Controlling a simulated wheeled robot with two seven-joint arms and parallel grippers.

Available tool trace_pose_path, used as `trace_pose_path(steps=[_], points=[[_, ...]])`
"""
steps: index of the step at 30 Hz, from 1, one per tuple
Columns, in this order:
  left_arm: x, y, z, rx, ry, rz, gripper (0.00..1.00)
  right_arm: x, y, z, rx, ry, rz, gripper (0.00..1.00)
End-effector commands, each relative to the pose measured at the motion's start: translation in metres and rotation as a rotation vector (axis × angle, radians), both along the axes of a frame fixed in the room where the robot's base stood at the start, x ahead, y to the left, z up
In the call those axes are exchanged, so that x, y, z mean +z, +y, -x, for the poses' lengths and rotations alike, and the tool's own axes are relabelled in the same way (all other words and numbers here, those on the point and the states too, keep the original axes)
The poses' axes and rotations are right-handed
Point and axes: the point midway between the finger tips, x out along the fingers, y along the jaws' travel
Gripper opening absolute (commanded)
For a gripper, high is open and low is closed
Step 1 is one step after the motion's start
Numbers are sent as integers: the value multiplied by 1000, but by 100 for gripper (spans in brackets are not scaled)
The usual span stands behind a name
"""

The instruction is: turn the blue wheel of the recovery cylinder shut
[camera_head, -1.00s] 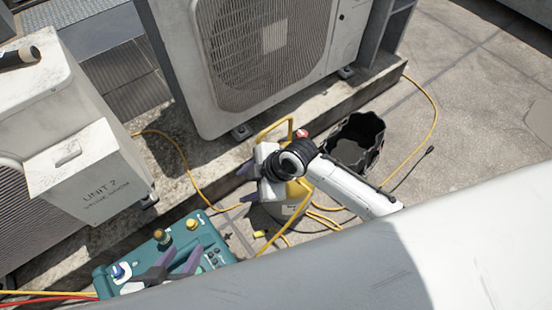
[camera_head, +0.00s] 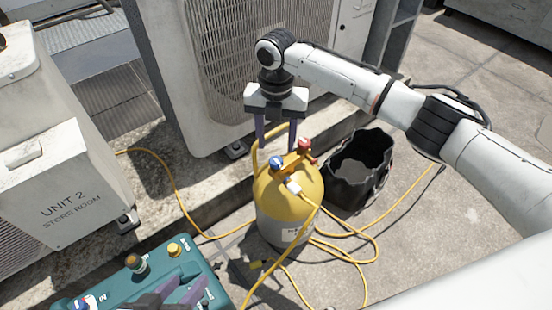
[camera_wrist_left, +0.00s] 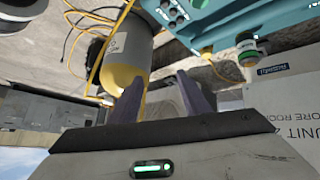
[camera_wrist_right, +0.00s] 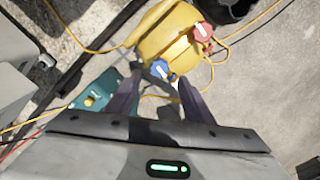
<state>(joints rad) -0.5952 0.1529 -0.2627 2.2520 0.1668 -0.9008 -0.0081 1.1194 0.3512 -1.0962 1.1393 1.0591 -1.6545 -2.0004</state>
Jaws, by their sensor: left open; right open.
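The recovery cylinder (camera_head: 288,205), yellow on top and grey below, stands upright on the ground. Its blue wheel (camera_head: 277,162) is on top at the left, with a red wheel (camera_head: 305,146) beside it. My right gripper (camera_head: 276,143) points down above the cylinder, open and empty. In the right wrist view the blue wheel (camera_wrist_right: 161,69) appears between the fingertips; whether they touch it I cannot tell. My left gripper (camera_head: 180,288) is open and empty at the bottom edge, over the teal machine. The left wrist view shows the cylinder's side (camera_wrist_left: 128,48) beyond its fingers.
The teal machine (camera_head: 205,262) stands at the lower left. A black bucket (camera_head: 335,195) is right of the cylinder. Yellow hoses (camera_head: 345,240) lie around the cylinder's base. A large condenser (camera_head: 180,100) stands behind, and the Unit 2 box (camera_head: 65,185) at left.

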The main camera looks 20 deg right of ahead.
Motion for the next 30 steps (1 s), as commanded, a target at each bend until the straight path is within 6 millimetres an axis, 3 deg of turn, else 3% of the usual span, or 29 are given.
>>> trace_pose_path(steps=[3,9,21,23,29,30], points=[[-8,-5,-2,-28,18,-3,43,-28,0,0,-1,0,0,47],[-10,-10,-2,-54,31,1,43,-54,0,0,0,0,-1,47],[-7,-13,-2,-61,33,6,43,-61,1,0,0,-3,-1,47],[-7,-13,-2,-62,33,6,43,-61,1,0,0,-3,-1,41],[-7,-12,-2,-60,32,6,43,-61,1,0,-1,-3,-1,7],[-7,-12,-2,-60,32,6,43,-61,1,0,-1,-3,-1,6]])
